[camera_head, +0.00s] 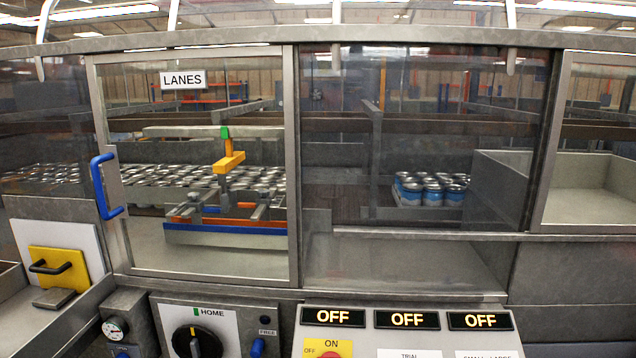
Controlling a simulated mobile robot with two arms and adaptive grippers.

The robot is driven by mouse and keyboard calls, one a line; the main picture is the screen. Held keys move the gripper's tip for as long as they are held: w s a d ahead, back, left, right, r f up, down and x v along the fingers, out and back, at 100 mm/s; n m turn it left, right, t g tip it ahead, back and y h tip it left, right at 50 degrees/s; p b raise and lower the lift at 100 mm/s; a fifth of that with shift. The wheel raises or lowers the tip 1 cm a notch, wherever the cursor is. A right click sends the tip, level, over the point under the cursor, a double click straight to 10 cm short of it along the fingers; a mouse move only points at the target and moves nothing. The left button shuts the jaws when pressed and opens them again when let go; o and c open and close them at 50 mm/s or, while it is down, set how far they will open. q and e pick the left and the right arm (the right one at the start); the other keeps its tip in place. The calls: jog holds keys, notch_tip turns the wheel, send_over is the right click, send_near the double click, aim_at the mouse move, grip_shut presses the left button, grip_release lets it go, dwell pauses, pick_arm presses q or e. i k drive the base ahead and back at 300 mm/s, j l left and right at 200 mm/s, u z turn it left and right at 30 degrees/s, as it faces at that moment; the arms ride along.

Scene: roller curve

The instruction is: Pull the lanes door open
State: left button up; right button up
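The lanes door (196,258) is a clear panel in a grey metal frame at centre left, with a "LANES" label (183,80) near its top. It stands in its frame and looks shut. Its blue handle (103,187) is a bracket on the left edge of the door, and nothing touches it. Neither of my grippers shows in this view.
Behind the door are many silver can tops (150,176) and a yellow lever (229,162). Blue cans (430,190) stand behind the middle pane. Below the door are a black dial (198,341), a yellow plate with black handle (58,270) and a panel with OFF displays (407,320).

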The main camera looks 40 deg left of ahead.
aim_at(192, 80)
jog(key=u, duration=1.8)
jog(key=j+z, duration=0.2)
jog(key=z, duration=0.35)
jog(key=i+j+z, duration=0.1)
jog(key=j+z, duration=0.3)
jog(key=j, duration=0.65)
jog(key=j+z, duration=0.35)
jog(key=j, duration=0.7)
